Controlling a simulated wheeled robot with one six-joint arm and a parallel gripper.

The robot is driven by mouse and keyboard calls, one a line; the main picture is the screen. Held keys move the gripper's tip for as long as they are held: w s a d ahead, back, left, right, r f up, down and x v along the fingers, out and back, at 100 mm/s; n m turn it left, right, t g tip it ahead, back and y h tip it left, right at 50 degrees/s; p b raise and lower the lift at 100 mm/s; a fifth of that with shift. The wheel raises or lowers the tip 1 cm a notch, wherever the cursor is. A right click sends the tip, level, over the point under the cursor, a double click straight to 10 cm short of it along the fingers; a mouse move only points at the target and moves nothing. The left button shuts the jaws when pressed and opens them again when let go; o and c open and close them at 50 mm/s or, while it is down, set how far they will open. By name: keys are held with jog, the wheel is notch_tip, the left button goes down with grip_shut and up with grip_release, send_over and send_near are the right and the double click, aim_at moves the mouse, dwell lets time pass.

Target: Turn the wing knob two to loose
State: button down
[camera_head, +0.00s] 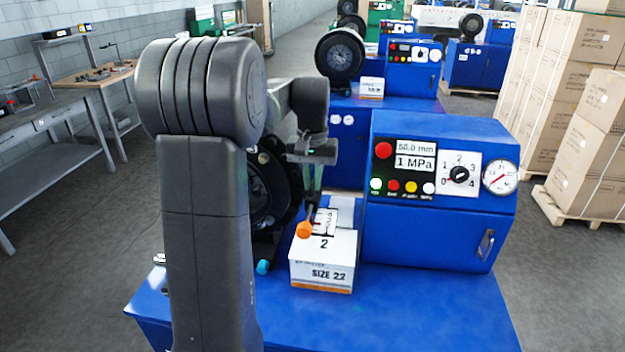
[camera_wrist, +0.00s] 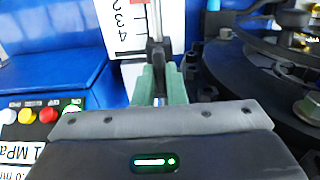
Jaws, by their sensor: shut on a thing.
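My gripper (camera_head: 314,190) points down above the front of the blue machine bench. Its green fingers also show in the wrist view (camera_wrist: 158,82), shut on a slim dark upright part (camera_wrist: 156,50), which looks like wing knob two. In the head view an orange end (camera_head: 304,230) shows just below the fingers, beside a white scale plate (camera_head: 327,220) and a black "2". The plate's numerals are upside down in the wrist view (camera_wrist: 125,25). I cannot read a loose mark or the knob's angle.
A white box marked SIZE 22 (camera_head: 322,276) stands below the gripper. A blue control cabinet (camera_head: 440,235) with buttons, a dial (camera_head: 460,174) and a gauge (camera_head: 500,177) stands right. A round dark crimper head (camera_wrist: 250,85) is close by. The bench front (camera_head: 420,315) is clear.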

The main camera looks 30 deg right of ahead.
aim_at(312, 184)
dwell(0.3)
jog(key=c, duration=1.5)
grip_release()
jog(key=shift+r, duration=0.1)
notch_tip(312, 184, up, 14)
jog(key=shift+f+b, duration=0.15)
jog(key=shift+b, duration=0.45)
notch_tip(312, 184, down, 14)
jog(key=shift+p, duration=0.6)
